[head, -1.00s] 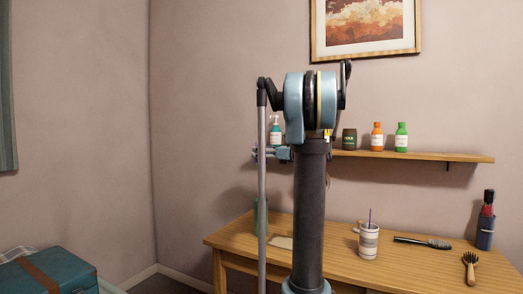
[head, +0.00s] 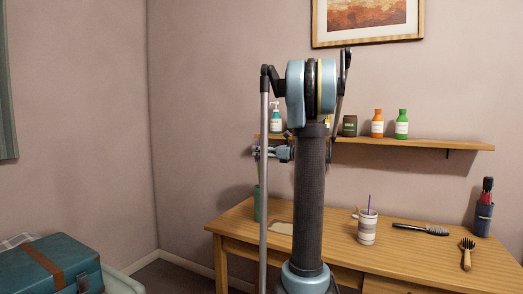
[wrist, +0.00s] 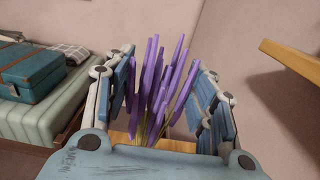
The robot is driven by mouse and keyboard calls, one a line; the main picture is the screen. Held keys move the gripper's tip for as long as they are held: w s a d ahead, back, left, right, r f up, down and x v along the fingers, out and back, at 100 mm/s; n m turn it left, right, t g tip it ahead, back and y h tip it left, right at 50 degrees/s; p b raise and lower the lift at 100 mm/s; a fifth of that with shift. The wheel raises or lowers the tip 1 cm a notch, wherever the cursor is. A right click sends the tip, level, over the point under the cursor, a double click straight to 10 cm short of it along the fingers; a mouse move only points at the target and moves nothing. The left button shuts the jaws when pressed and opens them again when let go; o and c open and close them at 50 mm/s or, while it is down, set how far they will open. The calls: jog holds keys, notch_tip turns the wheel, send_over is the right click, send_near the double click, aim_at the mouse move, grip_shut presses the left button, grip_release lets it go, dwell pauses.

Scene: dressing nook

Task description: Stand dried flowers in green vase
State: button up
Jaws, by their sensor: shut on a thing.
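The dried flowers are a bunch of purple spikes on thin yellowish stems (wrist: 161,88) in the wrist view. My gripper (wrist: 166,92) is shut on them, with a finger on each side of the bunch. In the head view my gripper (head: 270,152) is seen from the side above the left end of the table, partly hidden by my arm column. The green vase (head: 257,206) stands upright at the table's back left, below my gripper. My arm's thin rod covers part of it. The flowers' lower stem ends are hidden in the wrist view.
The wooden table (head: 330,245) carries a striped cup (head: 367,228), a black brush (head: 420,229), a wooden-handled brush (head: 467,255) and a dark holder (head: 483,215). A wall shelf (head: 420,145) with bottles is behind. A teal suitcase (head: 50,265) lies left.

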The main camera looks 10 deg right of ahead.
jog(key=shift+f, duration=0.1)
jog(key=o, duration=1.3)
jog(key=v, duration=1.2)
jog(key=shift+w, duration=0.1)
